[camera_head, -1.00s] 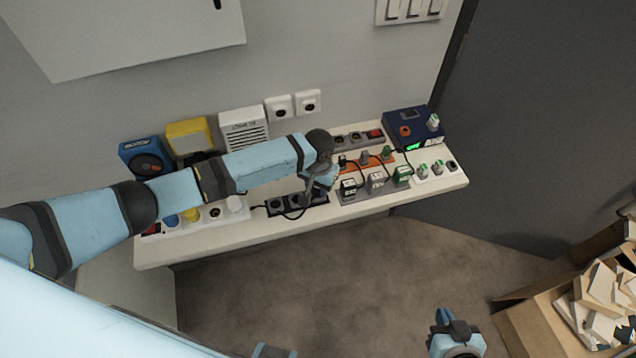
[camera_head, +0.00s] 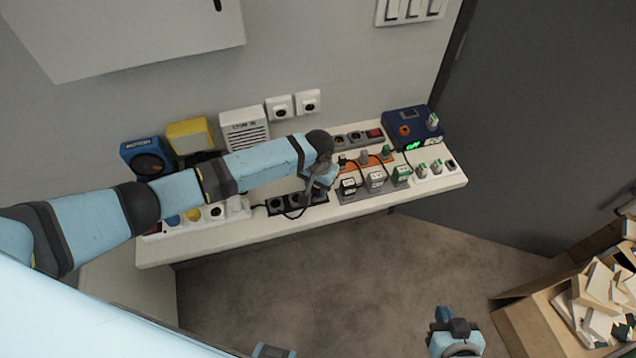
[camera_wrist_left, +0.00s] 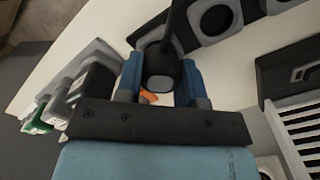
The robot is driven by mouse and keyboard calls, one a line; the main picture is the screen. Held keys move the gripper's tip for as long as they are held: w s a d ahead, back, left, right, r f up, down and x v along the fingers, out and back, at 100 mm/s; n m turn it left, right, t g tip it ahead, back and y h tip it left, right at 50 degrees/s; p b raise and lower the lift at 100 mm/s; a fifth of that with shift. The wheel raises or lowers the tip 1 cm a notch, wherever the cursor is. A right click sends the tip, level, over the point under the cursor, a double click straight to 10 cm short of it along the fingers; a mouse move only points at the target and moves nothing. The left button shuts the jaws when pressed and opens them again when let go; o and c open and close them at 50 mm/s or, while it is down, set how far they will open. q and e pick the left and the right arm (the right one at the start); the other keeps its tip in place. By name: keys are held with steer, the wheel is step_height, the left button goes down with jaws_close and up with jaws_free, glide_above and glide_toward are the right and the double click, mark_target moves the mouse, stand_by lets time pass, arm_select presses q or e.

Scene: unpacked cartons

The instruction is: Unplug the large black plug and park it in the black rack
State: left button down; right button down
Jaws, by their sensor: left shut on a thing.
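The large black plug (camera_wrist_left: 160,72) is between the two blue fingers of my left gripper (camera_wrist_left: 160,82) in the left wrist view, with its dark cable running up out of the frame. In the head view my left gripper (camera_head: 318,186) is over the shelf, at the right end of the black rack (camera_head: 277,205). My gripper hides the plug there. The rack's round wells appear to show at the top of the left wrist view (camera_wrist_left: 240,12). Whether the plug touches anything below is hidden. My right gripper (camera_head: 443,316) is low in the head view, away from the shelf; its opening is unclear.
An orange power strip (camera_head: 375,160) with plugs lies right of my left gripper. Labelled adapters (camera_head: 376,180) stand in front of it. A blue power unit (camera_head: 408,125) is at the right end, a white vented box (camera_head: 244,130) behind my arm. The shelf's front edge (camera_head: 240,240) is clear.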

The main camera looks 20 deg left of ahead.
arm_select(q)
steer(key=shift+f, duration=0.3)
stand_by(0.5)
steer(key=c, duration=0.7)
jaws_free()
steer(key=shift+o, duration=0.2)
step_height(320, 180, up, 14)
steer(key=s+d+f+t+h, duration=0.5)
steer(key=s+d+f, duration=0.1)
steer(key=s+f, duration=0.45)
steer(key=s+a+t+y, duration=0.1)
steer(key=s+a+t, duration=0.5)
steer(key=s, duration=0.8)
steer(key=a, duration=0.3)
steer(key=shift+s+a+f+m+y, duration=0.15)
steer(key=shift+s+f+m+y, duration=0.1)
steer(key=shift+m+y, duration=0.15)
